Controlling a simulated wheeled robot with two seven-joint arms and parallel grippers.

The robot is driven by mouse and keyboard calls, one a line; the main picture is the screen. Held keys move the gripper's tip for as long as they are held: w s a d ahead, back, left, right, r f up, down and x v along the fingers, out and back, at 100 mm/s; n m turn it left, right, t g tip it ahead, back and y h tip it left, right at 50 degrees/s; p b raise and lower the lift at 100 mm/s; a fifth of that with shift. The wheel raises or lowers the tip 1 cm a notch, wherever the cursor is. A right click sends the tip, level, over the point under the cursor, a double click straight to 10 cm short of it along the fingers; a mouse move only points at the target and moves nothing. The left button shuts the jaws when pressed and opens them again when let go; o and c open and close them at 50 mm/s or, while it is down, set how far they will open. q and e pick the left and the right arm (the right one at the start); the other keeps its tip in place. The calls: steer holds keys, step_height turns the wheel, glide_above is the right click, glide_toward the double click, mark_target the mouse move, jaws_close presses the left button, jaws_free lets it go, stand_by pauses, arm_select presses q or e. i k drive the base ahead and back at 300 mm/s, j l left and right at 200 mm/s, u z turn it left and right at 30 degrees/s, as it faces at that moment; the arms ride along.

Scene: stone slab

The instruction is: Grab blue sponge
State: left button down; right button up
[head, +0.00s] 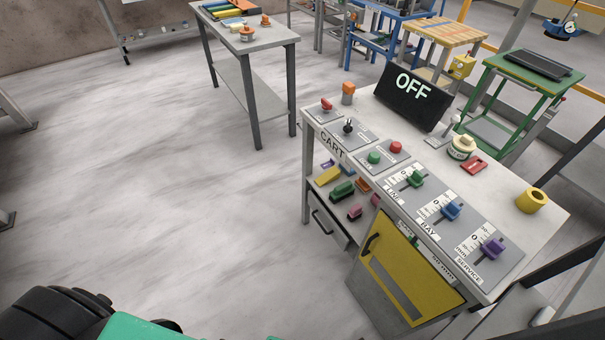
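I cannot make out a blue sponge for certain. Small coloured blocks and brush-like items lie on the open shelf under the control desk (540,225): a yellow one (327,176), a green one (343,190), a pink one (355,212) and a small purple-blue one (328,164). They are too small to identify surely, and the desk top hides part of the shelf. Neither of my grippers shows in the head view.
The desk carries an OFF screen (413,95), sliders, buttons and a yellow ring (531,200). A yellow door (405,270) stands at its front. A grey table (262,40) with coloured items stands behind. The floor at left is clear.

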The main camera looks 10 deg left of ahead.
mark_target(353, 172)
steer(key=z, duration=0.4)
steer(key=j+z, duration=0.15)
steer(key=z, duration=0.3)
steer(key=j+z, duration=0.1)
steer(key=z, duration=0.3)
steer(key=j+z, duration=0.1)
steer(key=z, duration=0.3)
steer(key=j+z, duration=0.3)
steer(key=j, duration=0.25)
steer(key=k+j+z, duration=0.25)
steer(key=j, duration=0.25)
steer(key=k+j+z, duration=0.1)
steer(key=j+z, duration=0.2)
steer(key=j, duration=0.25)
steer(key=k+j+z, duration=0.25)
steer(key=j, duration=0.2)
steer(key=k+j+z, duration=0.3)
steer(key=j, duration=0.15)
steer(key=k+j+z, duration=0.25)
steer(key=i+j, duration=0.05)
steer(key=j, duration=0.1)
